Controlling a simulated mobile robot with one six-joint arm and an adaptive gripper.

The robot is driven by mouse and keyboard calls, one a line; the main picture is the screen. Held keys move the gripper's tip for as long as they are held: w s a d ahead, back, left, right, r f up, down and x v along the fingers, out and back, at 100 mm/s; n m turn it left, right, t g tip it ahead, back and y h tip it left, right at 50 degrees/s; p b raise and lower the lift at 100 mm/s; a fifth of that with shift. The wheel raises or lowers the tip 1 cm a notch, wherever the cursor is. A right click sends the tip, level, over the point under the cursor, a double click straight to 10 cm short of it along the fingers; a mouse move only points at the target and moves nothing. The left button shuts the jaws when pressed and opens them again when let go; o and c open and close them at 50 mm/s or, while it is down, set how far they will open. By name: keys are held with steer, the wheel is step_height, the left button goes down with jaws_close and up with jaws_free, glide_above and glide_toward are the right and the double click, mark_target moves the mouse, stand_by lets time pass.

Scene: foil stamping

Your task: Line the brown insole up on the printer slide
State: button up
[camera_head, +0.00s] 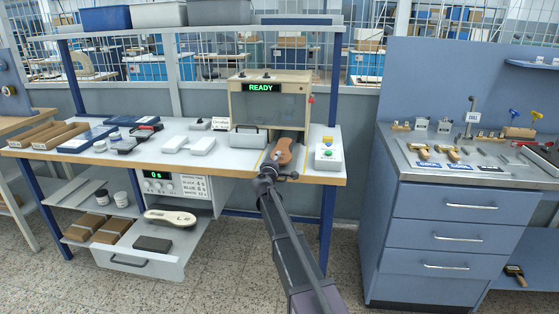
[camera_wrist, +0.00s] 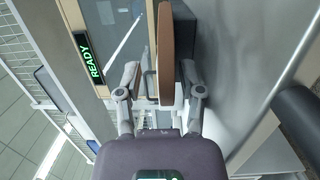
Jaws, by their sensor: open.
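The brown insole (camera_head: 284,152) lies at the front of the printer (camera_head: 269,78), over its dark slide (camera_head: 296,146). My gripper (camera_head: 270,172) is at the insole's near end in the head view. In the wrist view my gripper (camera_wrist: 163,88) has its two fingers apart, one on each side of the insole (camera_wrist: 166,50), which shows nearly edge-on. Whether either finger touches it I cannot tell. The printer's display reads READY in both views. My arm and gripper hide the insole's near end and the front of the slide.
A control box with a green button (camera_head: 327,156) stands right of the slide. A grey block with a handle (camera_head: 248,138) is to its left. White blocks and blue pads lie farther left on the bench (camera_head: 225,160). A separate blue tool cabinet (camera_head: 450,225) stands to the right.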

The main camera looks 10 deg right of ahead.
steer(key=shift+s+d+f, duration=0.1)
steer(key=shift+s+f, duration=0.2)
steer(key=shift+s, duration=0.35)
steer(key=shift+s+a, duration=0.2)
steer(key=shift+s, duration=0.35)
steer(key=v, duration=1)
steer(key=shift+w+a, duration=0.25)
steer(key=shift+a, duration=0.15)
steer(key=shift+r, duration=0.15)
